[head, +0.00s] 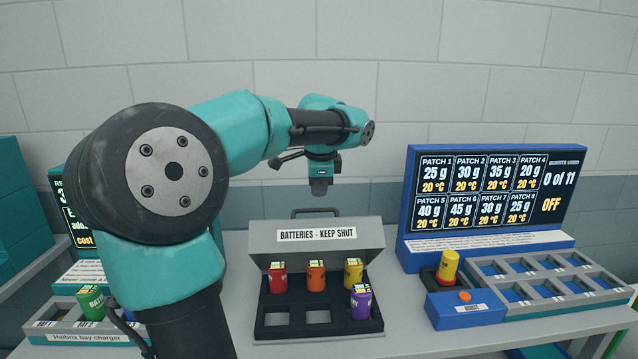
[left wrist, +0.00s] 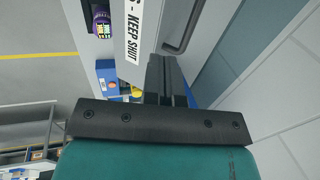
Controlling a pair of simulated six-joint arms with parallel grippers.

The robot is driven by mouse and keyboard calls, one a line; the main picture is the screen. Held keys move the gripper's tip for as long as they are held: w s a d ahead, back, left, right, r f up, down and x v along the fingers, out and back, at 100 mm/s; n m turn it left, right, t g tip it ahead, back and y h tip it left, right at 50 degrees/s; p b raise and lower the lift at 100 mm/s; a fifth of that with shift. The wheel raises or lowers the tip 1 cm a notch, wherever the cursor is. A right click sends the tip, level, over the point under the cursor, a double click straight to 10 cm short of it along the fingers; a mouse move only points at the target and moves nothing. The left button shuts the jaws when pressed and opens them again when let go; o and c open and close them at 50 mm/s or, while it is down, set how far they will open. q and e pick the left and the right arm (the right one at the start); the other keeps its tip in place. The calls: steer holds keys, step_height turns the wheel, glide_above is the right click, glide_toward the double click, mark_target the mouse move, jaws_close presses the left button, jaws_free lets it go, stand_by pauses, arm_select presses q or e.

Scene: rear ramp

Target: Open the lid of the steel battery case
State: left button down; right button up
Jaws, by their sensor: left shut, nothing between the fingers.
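The steel battery case (head: 318,333) stands on the table in the middle of the head view. Its lid (head: 345,254), labelled "BATTERIES - KEEP SHUT", is raised at the back, with its handle (head: 318,211) along the top edge. The open case shows red (head: 278,278), orange (head: 316,277), yellow (head: 353,275) and purple (head: 361,303) batteries and two empty front slots. My left gripper (head: 319,190) is shut and empty, above the handle and apart from it in the head view. In the left wrist view its fingers (left wrist: 168,78) show beside the lid (left wrist: 160,25) and handle (left wrist: 185,28).
Right of the case stands a blue display panel (head: 400,243) with a slotted tray (head: 600,285), and a blue box with an orange button (head: 464,296) in front. A bay charger (head: 62,329) with a green battery (head: 92,302) is at left. A wall closes the back.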

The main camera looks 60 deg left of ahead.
mark_target(318, 222)
arm_select(q)
steer(key=x, duration=0.7)
steer(key=shift+w+a+f, duration=0.15)
steer(key=shift+w+a, duration=0.05)
steer(key=shift+a, duration=0.3)
steer(key=shift+w+a+f, duration=0.15)
steer(key=shift+w+a, duration=0.05)
steer(key=shift+a, duration=0.25)
steer(key=shift+w+a+f, duration=0.1)
steer(key=shift+w+a, duration=0.05)
steer(key=shift+a, duration=0.3)
steer(key=shift+w+a+f, duration=0.1)
steer(key=shift+w+a, duration=0.1)
steer(key=shift+a, duration=0.2)
steer(key=shift+a, duration=0.15)
